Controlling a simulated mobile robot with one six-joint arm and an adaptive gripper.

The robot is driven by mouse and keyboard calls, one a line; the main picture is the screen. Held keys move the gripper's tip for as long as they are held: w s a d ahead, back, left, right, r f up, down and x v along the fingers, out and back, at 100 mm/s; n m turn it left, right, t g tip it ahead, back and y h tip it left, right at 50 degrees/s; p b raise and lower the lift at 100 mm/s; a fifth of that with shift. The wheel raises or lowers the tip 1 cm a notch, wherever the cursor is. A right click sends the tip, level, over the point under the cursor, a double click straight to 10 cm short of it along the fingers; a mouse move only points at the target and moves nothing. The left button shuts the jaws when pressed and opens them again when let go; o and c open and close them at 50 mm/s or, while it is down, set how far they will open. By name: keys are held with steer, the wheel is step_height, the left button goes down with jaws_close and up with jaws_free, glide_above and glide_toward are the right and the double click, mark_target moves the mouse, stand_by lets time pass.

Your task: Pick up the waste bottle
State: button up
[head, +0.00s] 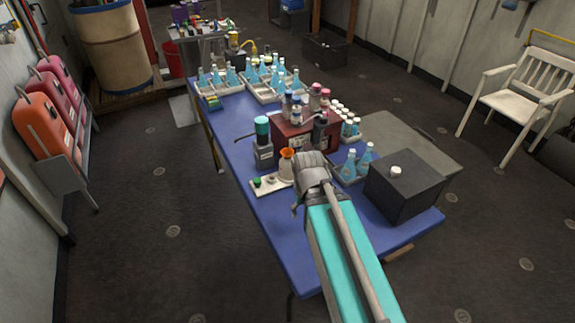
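A small pale bottle with an orange funnel-like top (287,168) stands on the blue table, just left of my wrist; it may be the waste bottle, but no label is readable. My arm reaches in from the lower right. My gripper (297,207) is at the arm's far end, close to that bottle and partly hidden by my wrist. Its fingers are too small and covered to show whether they are open or whether they touch anything.
The blue table (290,240) has a clear front-left part. A white tray (270,184) lies beside the bottle. A dark box (405,190) stands right of my arm, and a red box (295,136) behind. Racks of blue flasks (264,85) fill the far end.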

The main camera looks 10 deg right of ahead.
steer(key=shift+r, duration=0.1)
step_height(320, 180, up, 24)
steer(key=p, duration=2.4)
steer(key=shift+r+p, duration=0.25)
steer(key=shift+p, duration=0.15)
steer(key=shift+c, duration=1.2)
